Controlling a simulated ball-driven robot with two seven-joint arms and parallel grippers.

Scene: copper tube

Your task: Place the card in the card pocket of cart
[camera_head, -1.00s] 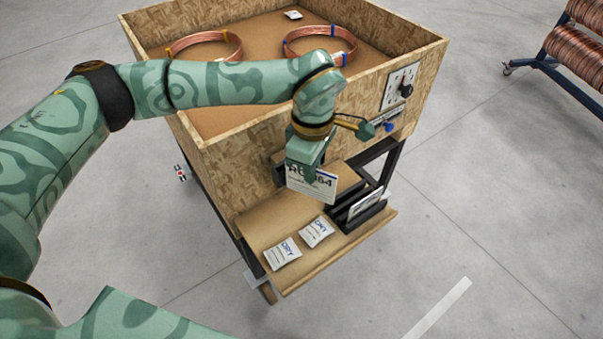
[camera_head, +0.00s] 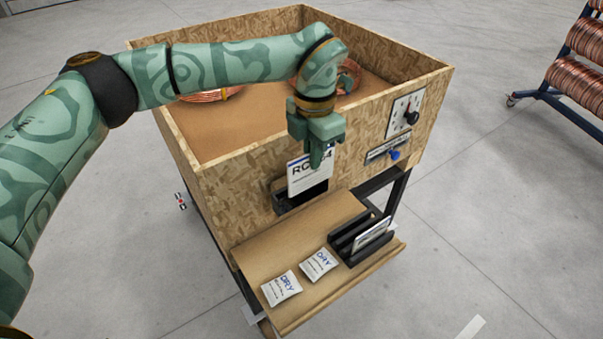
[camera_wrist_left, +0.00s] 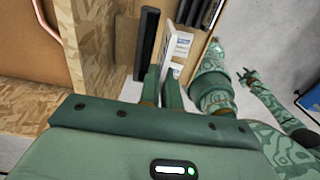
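My left gripper (camera_head: 318,160) is shut on the white card (camera_head: 307,178), which carries large dark lettering partly hidden by the fingers. The card is nearly upright in front of the cart's wood panel. The black card pocket (camera_head: 290,204) is on that panel, directly below and partly behind the card. I cannot tell whether the card's lower edge is inside it. In the left wrist view, the fingers (camera_wrist_left: 161,92) point toward the panel beside the dark pocket (camera_wrist_left: 147,42). My right gripper (camera_wrist_left: 246,76) shows small in the left wrist view; its finger state is unclear.
The cart (camera_head: 235,190) holds copper coils (camera_head: 348,75). Its front shelf (camera_head: 265,250) bears two DRY packets (camera_head: 282,288) (camera_head: 319,264) and a black rack (camera_head: 352,240). A dial (camera_head: 404,115) and blue knob (camera_head: 394,154) sit right of the pocket. Copper spools (camera_head: 575,72) stand far right.

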